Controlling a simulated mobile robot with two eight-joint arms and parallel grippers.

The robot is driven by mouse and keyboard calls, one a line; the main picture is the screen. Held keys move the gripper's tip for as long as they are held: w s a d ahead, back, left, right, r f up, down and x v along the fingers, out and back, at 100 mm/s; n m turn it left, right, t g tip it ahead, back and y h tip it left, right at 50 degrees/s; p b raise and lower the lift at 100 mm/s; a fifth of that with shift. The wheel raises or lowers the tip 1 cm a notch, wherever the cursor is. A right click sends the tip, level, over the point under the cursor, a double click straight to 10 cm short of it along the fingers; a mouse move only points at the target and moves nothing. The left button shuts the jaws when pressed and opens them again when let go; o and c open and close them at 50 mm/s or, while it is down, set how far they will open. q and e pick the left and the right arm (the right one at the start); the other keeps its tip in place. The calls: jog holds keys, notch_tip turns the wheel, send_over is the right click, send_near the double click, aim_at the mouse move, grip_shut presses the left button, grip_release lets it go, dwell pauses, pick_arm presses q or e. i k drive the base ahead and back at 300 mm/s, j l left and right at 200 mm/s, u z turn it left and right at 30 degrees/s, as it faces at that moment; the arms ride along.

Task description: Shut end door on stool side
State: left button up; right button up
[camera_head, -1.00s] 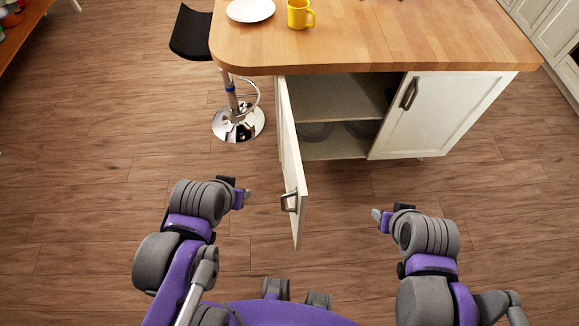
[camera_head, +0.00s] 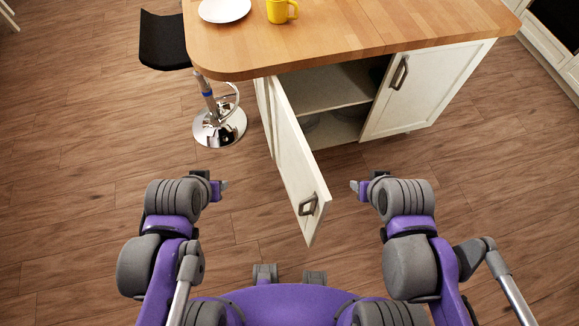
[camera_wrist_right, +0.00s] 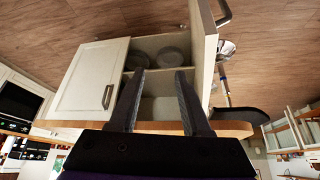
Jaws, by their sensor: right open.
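The end door (camera_head: 298,170) on the stool side of the island stands open, swung out toward me, with its dark handle (camera_head: 308,204) near the free edge. In the right wrist view the door (camera_wrist_right: 203,50) is at the upper right, with its handle (camera_wrist_right: 223,12). My left gripper (camera_head: 222,185) is left of the door, apart from it; its jaws are too small to judge. My right gripper (camera_head: 357,186) is right of the door, not touching it. In the right wrist view its fingers (camera_wrist_right: 160,100) are spread and empty. The cabinet interior (camera_head: 325,88) shows a shelf and bowls.
The black stool (camera_head: 163,40) with a chrome base (camera_head: 219,126) stands left of the island. The wooden worktop (camera_head: 340,25) carries a white plate (camera_head: 224,9) and yellow mug (camera_head: 281,10). The neighbouring door (camera_head: 430,85) is shut. Wooden floor around the open door is clear.

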aim_at(310, 198)
jog(key=k+j+z, duration=0.1)
jog(key=j, duration=0.3)
jog(key=k+j, duration=0.2)
jog(key=j, duration=0.15)
jog(key=k+j+z, duration=0.15)
jog(key=j, duration=0.25)
